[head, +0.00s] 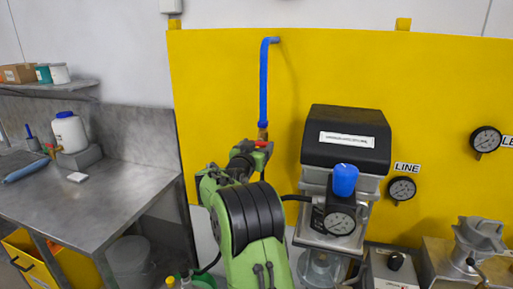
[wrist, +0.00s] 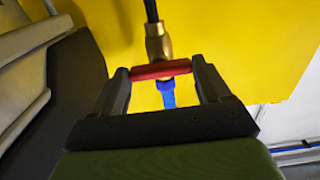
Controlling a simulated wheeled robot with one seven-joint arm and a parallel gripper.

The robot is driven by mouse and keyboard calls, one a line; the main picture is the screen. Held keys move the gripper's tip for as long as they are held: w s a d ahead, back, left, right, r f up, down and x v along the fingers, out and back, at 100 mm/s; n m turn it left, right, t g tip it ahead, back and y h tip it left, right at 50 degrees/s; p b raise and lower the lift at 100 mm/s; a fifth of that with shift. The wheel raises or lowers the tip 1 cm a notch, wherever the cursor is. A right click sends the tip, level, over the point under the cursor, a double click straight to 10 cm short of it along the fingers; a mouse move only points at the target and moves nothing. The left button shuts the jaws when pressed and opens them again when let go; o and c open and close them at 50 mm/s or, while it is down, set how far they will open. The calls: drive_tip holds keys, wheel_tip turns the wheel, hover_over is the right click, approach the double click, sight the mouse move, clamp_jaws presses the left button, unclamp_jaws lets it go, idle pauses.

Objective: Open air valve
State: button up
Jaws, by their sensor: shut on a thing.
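The air valve is a brass body (wrist: 156,45) with a red handle (wrist: 160,70), in front of the yellow panel. In the wrist view the handle lies crosswise between the two fingers of my gripper (wrist: 162,74), which is shut on it, one finger at each end. A blue hose (wrist: 167,100) shows on one side of the valve and a black hose on the other. In the head view the red handle (head: 264,144) shows just below the blue hose (head: 263,85). My green arm hides part of the valve and the fingertips there.
A black-topped unit (head: 345,138) with a blue knob (head: 345,180) and a gauge (head: 339,223) stands close to the right of my arm. A metal bench (head: 95,195) stands at left. More gauges are on the yellow panel (head: 220,100).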

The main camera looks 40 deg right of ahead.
drive_tip(key=n, duration=0.4)
drive_tip(key=shift+n+b, duration=0.35)
drive_tip(key=shift+n, duration=0.05)
drive_tip(key=n, duration=0.4)
drive_tip(key=shift+n+p, duration=0.3)
drive_tip(key=n+p, duration=0.1)
drive_tip(key=n, duration=0.3)
drive_tip(key=shift+w, duration=0.1)
drive_tip(key=shift+n+p, duration=1.2)
drive_tip(key=shift+n, duration=1)
drive_tip(key=shift+f, duration=0.1)
drive_tip(key=o, duration=1)
drive_tip(key=shift+a, duration=0.15)
